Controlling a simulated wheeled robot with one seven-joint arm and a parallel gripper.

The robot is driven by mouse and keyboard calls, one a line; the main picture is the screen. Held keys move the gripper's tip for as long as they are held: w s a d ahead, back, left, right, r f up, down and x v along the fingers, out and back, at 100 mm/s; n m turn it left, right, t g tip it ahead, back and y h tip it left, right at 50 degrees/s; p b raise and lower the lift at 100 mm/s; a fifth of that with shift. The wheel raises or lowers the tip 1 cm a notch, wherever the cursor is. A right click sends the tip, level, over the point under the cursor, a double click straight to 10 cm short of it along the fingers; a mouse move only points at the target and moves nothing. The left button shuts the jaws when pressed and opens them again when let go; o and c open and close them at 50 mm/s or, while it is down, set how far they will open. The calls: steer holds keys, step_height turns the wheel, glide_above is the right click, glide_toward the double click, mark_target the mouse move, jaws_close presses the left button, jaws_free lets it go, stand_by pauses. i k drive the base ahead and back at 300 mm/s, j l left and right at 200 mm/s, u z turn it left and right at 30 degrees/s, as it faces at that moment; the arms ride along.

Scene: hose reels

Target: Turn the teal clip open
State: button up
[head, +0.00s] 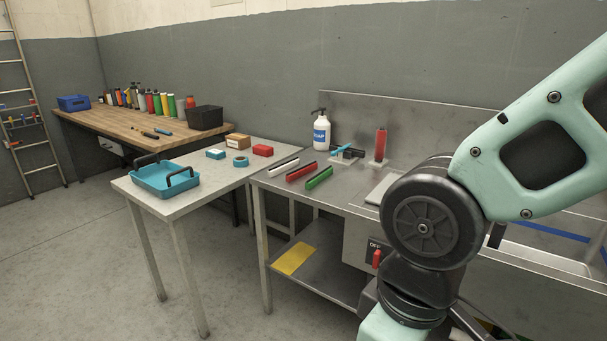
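A small teal piece (341,149) sits with black parts on the steel counter, between the soap bottle and a red upright cylinder. It looks like the teal clip, but it is too small to tell whether it is open or shut. My arm fills the right side of the head view, well in front of that piece. My gripper is out of view.
The steel sink counter (330,202) carries a white soap bottle (321,133), a red cylinder (380,145), and white, red (301,172) and green (319,178) bars. A red switch (376,258) is on its front. A side table (199,203) holds a blue tray (150,180) and small boxes. The floor at left is clear.

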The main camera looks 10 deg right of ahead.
mark_target(340, 149)
steer(key=i+j+z, duration=0.1)
steer(key=i, duration=0.4)
steer(key=i+j+z, duration=0.1)
steer(key=i+j, duration=0.25)
steer(key=i, duration=0.2)
steer(key=i+j+z, duration=0.1)
steer(key=i+j, duration=0.2)
steer(key=i, duration=0.2)
steer(key=i+j, duration=0.3)
steer(key=i, duration=0.2)
steer(key=z, duration=0.05)
